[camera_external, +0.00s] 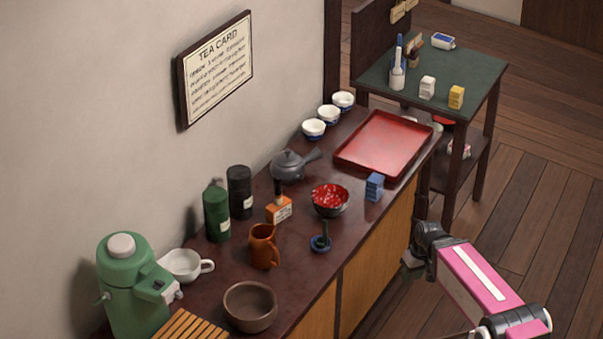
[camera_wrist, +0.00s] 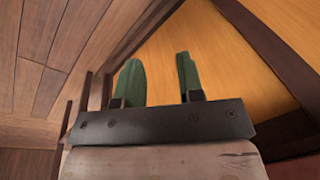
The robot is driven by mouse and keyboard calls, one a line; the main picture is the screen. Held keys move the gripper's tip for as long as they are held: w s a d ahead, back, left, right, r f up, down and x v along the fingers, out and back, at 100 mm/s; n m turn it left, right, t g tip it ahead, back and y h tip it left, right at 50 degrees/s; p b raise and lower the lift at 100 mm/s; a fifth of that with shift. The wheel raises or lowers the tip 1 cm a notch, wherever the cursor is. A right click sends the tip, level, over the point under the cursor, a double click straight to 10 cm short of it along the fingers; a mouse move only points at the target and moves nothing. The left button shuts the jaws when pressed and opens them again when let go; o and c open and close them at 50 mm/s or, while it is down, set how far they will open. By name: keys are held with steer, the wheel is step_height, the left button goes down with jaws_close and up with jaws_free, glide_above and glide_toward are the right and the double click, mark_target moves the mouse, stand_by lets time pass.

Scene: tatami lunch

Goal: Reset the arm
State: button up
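My gripper (camera_external: 410,264) hangs at the end of my pink arm, beside the front of the wooden counter (camera_external: 378,250) and below its top edge. In the wrist view my gripper (camera_wrist: 159,76) shows two green fingers standing apart with nothing between them. Behind the fingers is the light wooden counter front (camera_wrist: 220,50). In the external view the fingers are too small to judge.
The counter top holds a red tray (camera_external: 384,143), a grey teapot (camera_external: 288,166), a red-patterned bowl (camera_external: 330,200), a brown bowl (camera_external: 250,306) and a green air pot (camera_external: 132,285). A green-topped side table (camera_external: 470,75) stands behind. The floor (camera_external: 540,230) at right is clear.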

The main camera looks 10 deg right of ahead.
steer(key=d+f, duration=0.1)
steer(key=s+d+f+m+h, duration=0.1)
steer(key=d+m+h, duration=0.1)
steer(key=shift+s+d+f+g, duration=0.25)
steer(key=shift+d+f+g, duration=0.05)
steer(key=shift+d+f, duration=0.1)
stand_by(0.9)
